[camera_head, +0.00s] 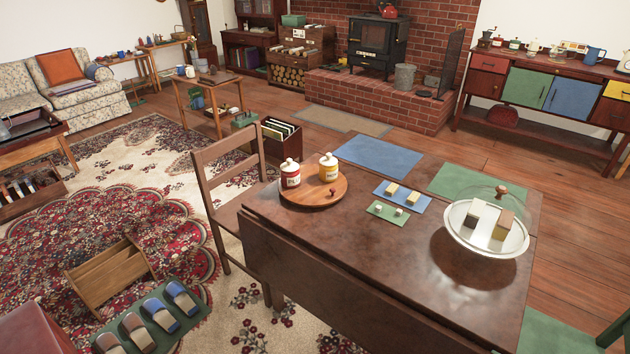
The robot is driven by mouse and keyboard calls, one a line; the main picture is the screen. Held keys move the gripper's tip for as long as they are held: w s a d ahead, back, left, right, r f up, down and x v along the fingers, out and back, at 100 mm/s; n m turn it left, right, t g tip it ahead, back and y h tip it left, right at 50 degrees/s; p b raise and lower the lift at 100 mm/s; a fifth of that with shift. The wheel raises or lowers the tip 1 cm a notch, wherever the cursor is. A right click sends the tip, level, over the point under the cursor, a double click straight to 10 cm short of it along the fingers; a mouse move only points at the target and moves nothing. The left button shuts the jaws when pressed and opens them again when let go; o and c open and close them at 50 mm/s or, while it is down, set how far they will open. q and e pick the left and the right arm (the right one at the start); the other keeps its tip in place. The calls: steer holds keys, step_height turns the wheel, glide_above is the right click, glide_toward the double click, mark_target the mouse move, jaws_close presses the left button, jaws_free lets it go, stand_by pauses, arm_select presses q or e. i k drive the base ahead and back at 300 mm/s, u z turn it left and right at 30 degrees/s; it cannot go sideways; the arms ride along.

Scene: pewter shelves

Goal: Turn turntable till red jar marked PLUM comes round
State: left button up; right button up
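A round wooden turntable (311,198) sits at the far left corner of the dark brown table (390,265). A red jar (291,181) with a white lid and a pale label stands on its left part; the label's lettering is too small to read. A yellow jar (328,174) with a white lid and a pale label stands upright towards the back of it. A small dark red knob (333,192) stands on its right front part. Neither of my grippers is in view, and nothing touches the turntable or its jars.
A wooden chair (229,199) stands close to the table's left side. A blue mat (417,201) and a green mat (377,215) hold small blocks right of the turntable. A glass dome (467,228) covers blocks at the table's right. The table's front middle is clear.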

mark_target(311, 192)
steer(key=k, duration=0.5)
steer(key=u, duration=0.75)
steer(key=i, duration=1.1)
steer(key=z, duration=0.25)
